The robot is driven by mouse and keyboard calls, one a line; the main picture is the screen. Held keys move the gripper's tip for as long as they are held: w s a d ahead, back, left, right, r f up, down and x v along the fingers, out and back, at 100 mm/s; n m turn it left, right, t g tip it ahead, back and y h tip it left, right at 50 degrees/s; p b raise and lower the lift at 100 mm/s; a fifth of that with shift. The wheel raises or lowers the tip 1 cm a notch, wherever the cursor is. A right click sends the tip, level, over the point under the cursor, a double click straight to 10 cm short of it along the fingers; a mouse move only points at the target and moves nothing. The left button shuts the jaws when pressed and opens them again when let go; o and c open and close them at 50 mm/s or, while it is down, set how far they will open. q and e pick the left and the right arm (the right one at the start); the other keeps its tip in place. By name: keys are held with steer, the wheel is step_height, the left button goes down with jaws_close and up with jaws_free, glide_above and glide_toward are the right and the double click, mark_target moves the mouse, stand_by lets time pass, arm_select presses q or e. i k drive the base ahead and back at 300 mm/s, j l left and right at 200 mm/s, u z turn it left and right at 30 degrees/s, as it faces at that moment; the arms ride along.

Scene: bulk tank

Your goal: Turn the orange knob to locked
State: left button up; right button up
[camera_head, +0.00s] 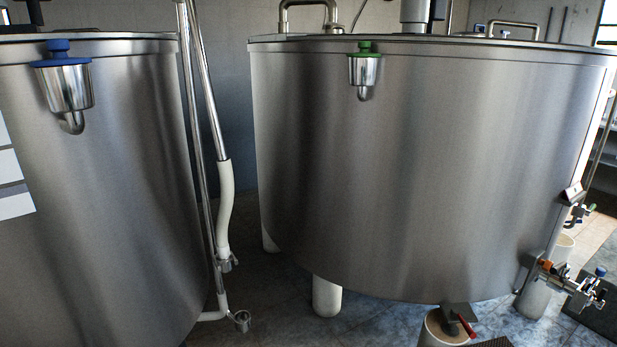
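A small orange knob (546,264) shows at the lower right, on the metal valve fittings (568,282) by the bottom edge of the right steel tank (410,170). It is too small to tell which way it is turned. Neither of my grippers is in the picture, and nothing touches the knob.
A second steel tank (110,200) stands at the left, with pipes and a white hose (224,205) between the tanks. A bucket-like container (440,330) with a red-handled item (466,326) stands below the right tank. Tiled floor (597,232) shows at the right.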

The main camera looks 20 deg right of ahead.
mark_target(546, 265)
steer(key=i+l+z, duration=0.1)
steer(key=i+z, duration=0.95)
steer(key=k+j, duration=0.05)
steer(key=k, duration=0.05)
